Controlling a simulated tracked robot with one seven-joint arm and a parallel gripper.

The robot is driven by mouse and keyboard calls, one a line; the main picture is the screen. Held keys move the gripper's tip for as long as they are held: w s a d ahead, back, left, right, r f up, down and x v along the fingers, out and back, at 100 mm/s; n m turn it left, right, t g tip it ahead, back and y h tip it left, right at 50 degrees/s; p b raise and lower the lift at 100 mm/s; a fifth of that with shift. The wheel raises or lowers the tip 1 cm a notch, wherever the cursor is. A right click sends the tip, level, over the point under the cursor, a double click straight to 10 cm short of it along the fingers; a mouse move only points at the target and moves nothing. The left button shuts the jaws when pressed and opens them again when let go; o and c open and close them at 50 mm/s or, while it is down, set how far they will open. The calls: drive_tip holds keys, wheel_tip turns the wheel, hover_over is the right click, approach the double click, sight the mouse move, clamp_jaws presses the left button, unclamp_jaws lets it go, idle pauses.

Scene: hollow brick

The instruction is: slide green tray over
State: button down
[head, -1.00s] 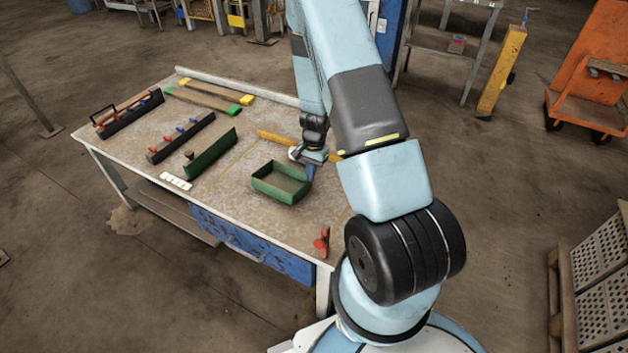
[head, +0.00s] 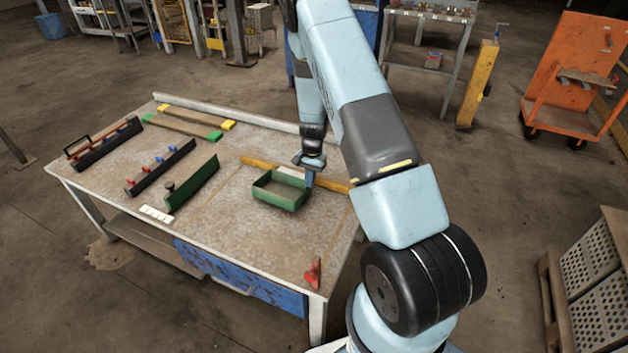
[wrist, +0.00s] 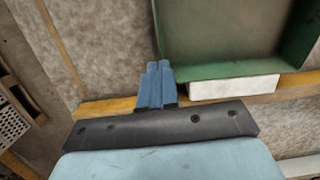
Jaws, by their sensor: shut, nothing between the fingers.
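The green tray (head: 279,205), open-topped and rectangular, sits on the worn workbench (head: 240,225). Its back side lies close to a yellow strip (head: 258,162). My gripper (head: 309,182) is low at the tray's right back corner in the head view. The wrist view shows the blue fingers (wrist: 159,66) together and empty, outside the tray wall (wrist: 230,71) by its corner. They look very close to the wall; I cannot tell whether they touch it. A white block (wrist: 235,88) lies against the tray's side, by the yellow strip.
To the left on the bench lie a green-sided bar (head: 192,184), a rack with red and blue knobs (head: 160,167) and a dark rack with a handle (head: 103,145). A red item (head: 313,272) is at the front right corner. The bench right of the tray is mostly clear.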

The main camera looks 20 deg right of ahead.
drive_tip(key=shift+s+d+f, duration=0.1)
drive_tip(key=shift+d+f, duration=0.15)
drive_tip(key=shift+d, duration=0.05)
drive_tip(key=shift+r, duration=0.55)
drive_tip(key=w+d, duration=0.2)
drive_tip(key=w, duration=0.1)
drive_tip(key=w+d, duration=0.5)
drive_tip(key=w, duration=0.1)
drive_tip(key=shift+w+d, duration=0.1)
drive_tip(key=shift+d, duration=0.25)
drive_tip(key=shift+r, duration=0.4)
drive_tip(key=s+a+r+n+t, duration=0.15)
drive_tip(key=s+r, duration=0.25)
drive_tip(key=r, duration=0.8)
drive_tip(key=s+a+r+n+t, duration=0.1)
drive_tip(key=s+a+r, duration=0.25)
drive_tip(key=r, duration=0.85)
drive_tip(key=s+a+r+n+t, duration=0.15)
drive_tip(key=s+r, duration=0.35)
drive_tip(key=r, duration=0.7)
drive_tip(key=s+a+r+n, duration=0.2)
drive_tip(key=s+a+r, duration=0.1)
drive_tip(key=s+r, duration=0.9)
drive_tip(key=s+n+t+h, duration=0.1)
drive_tip(key=s+n+t, duration=0.1)
drive_tip(key=s, duration=1.5)
drive_tip(key=shift+s+a+t, duration=0.15)
drive_tip(key=shift+s+t, duration=0.25)
drive_tip(key=shift+t, duration=0.1)
